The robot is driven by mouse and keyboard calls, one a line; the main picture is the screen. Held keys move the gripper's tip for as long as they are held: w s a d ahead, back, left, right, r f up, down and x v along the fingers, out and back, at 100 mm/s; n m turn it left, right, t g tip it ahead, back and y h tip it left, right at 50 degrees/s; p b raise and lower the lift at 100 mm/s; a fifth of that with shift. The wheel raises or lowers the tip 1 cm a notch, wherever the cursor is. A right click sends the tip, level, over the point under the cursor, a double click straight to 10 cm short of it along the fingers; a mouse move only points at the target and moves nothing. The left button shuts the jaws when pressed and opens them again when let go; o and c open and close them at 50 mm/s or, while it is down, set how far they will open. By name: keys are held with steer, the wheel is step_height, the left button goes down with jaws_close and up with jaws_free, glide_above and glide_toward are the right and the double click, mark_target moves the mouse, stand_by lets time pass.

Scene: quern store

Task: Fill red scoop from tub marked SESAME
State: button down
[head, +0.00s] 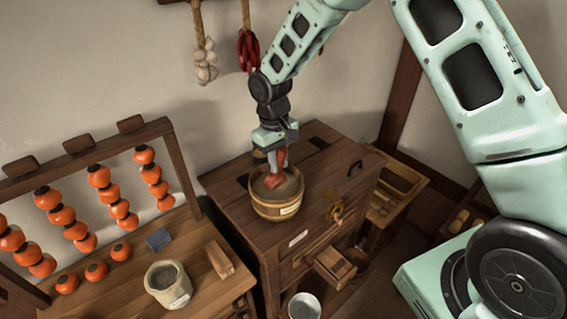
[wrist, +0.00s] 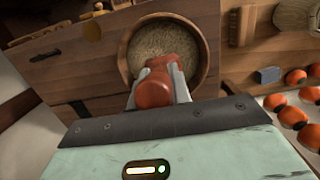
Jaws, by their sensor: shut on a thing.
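A wooden tub (head: 276,210) with a pale label on its front stands on top of the wooden cabinet; the label is too small to read. It is filled with pale brownish grain (wrist: 160,50). My gripper (head: 277,168) is over the tub, pointing down, and is shut on the red scoop (head: 275,182). In the wrist view the red scoop (wrist: 158,82) sits between the two grey fingers, over or in the grain. I cannot tell whether its bowl touches the grain or holds any.
A pale labelled tub (head: 168,284), a blue-grey block (head: 159,239) and a wooden block (head: 219,260) are on the left bench, beside a rack of orange fruit (head: 62,214). A metal pail (head: 304,307) stands below. A small drawer (head: 334,264) juts from the cabinet (head: 300,240).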

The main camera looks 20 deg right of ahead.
steer(key=s+d+f+t+y+b, duration=0.2)
steer(key=s+f+t+b, duration=0.3)
steer(key=b, duration=1.7)
steer(key=s+t+y, duration=0.1)
steer(key=s+t, duration=0.1)
steer(key=t, duration=0.3)
steer(key=shift+d+f, duration=0.15)
steer(key=shift+f, duration=0.1)
steer(key=shift+w+t+b, duration=0.1)
steer(key=shift+t+b, duration=0.2)
steer(key=shift+b, duration=0.35)
steer(key=t+y+b, duration=0.1)
steer(key=t+b, duration=0.1)
steer(key=b, duration=0.7)
steer(key=shift+f, duration=0.15)
steer(key=shift+t+y, duration=0.3)
steer(key=shift+t, duration=0.6)
steer(key=shift+r+p, duration=1.05)
steer(key=shift+r, duration=1.8)
steer(key=shift+s+d, duration=0.1)
steer(key=shift+s, duration=0.1)
